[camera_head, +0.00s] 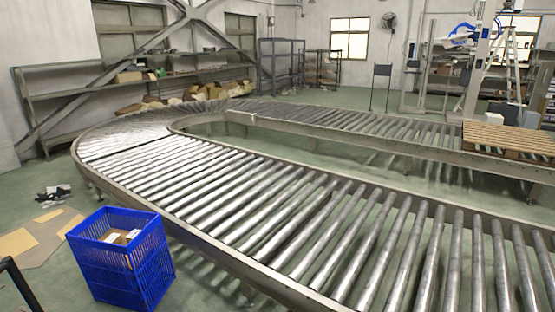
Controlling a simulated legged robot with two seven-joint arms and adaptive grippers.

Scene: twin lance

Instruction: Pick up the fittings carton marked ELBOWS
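No marking that reads ELBOWS is legible in this view. A brown carton (121,237) with white patches lies inside the blue slatted crate (146,268), which stands on the floor at the lower left. The crate's near walls hide the carton's lower part, and I cannot read any word on it. More brown cartons (150,105) lie heaped at the back left beneath a wall shelf, too small to read. Neither of my grippers is in view.
A U-shaped roller conveyor (262,205) fills the middle and right, its rollers bare nearby. A wooden pallet (508,137) rests on its far right arm. Flattened cardboard (22,243) and dark scraps (52,195) lie left of the crate. A shelf (85,88) lines the left wall.

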